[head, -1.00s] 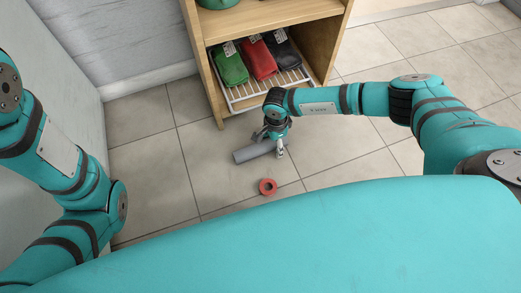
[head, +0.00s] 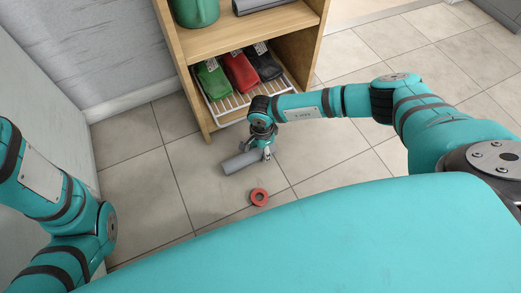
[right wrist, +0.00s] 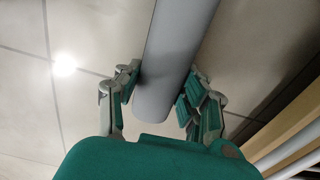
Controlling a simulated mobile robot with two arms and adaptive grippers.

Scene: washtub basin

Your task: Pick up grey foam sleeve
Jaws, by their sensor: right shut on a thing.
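The grey foam sleeve (head: 240,161) is a grey cylinder near the tiled floor, in front of the wooden shelf. My right gripper (head: 258,151) is at its right end, with the fingers on both sides. In the right wrist view the sleeve (right wrist: 176,50) runs up between the fingers of the right gripper (right wrist: 163,92), which is shut on it. I cannot tell whether the sleeve touches the floor. My left arm shows at the left edge of the head view, but its gripper is out of view.
A red ring (head: 259,197) lies on the floor close to the sleeve. The wooden shelf (head: 207,48) stands behind, with a wire rack (head: 229,105) holding green, red and black packets. A green jug (head: 196,12) stands above. Floor tiles to the left and right are clear.

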